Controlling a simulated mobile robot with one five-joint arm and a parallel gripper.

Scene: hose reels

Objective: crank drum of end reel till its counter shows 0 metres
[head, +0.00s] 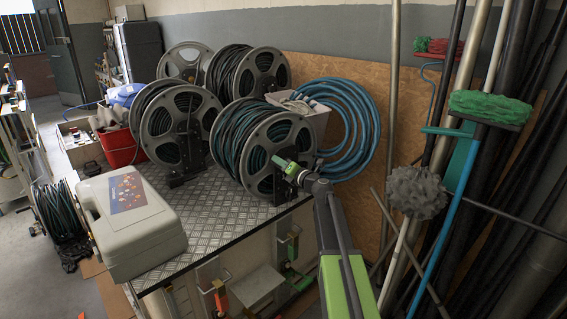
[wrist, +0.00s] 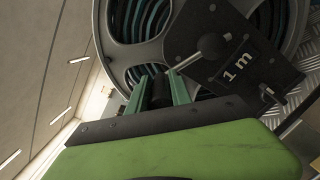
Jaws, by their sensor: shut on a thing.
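The end reel (head: 246,172) is the nearest drum on the metal-topped bench, wound with dark and teal hose between grey flanges. Its flange also shows in the wrist view (wrist: 107,28). Its black counter plate (wrist: 205,22) reads "1 m" (wrist: 238,67), tilted in the picture. A pale metal lever with a round hub (wrist: 211,45) lies across the plate. My gripper (head: 287,166) is at the front of this reel. In the wrist view, its green fingers (wrist: 160,91) are shut on the dark crank handle (wrist: 161,92). The handle's far end is partly hidden.
Several other hose reels (head: 158,138) stand behind on the bench. A grey case (head: 138,240) sits at the bench's front left, and a red bucket (head: 118,147) is farther back. A blue hose coil (head: 366,125) hangs close behind the end reel. Poles and brushes (head: 488,108) crowd the right.

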